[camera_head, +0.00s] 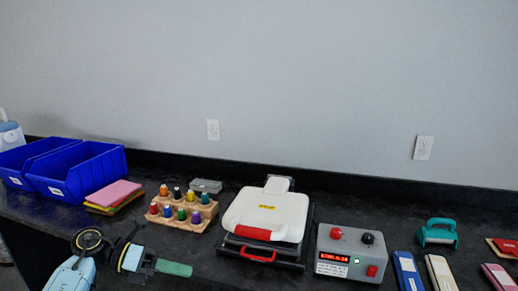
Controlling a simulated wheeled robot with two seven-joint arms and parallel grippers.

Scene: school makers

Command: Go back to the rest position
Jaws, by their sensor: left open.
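My left gripper (172,268) is low in the head view, left of centre, in front of the wooden bottle rack. It is open and seen from the side, so the gap between its fingers is hard to see. A green piece shows at its tip; I cannot tell whether it is part of the gripper. My right gripper is not in view.
A black counter (325,205) runs along the grey wall. On it are blue bins (90,168), coloured sheets (113,194), a wooden rack (181,222) of small bottles, a white press (266,212), a grey control box (349,252) and a teal tool (438,233).

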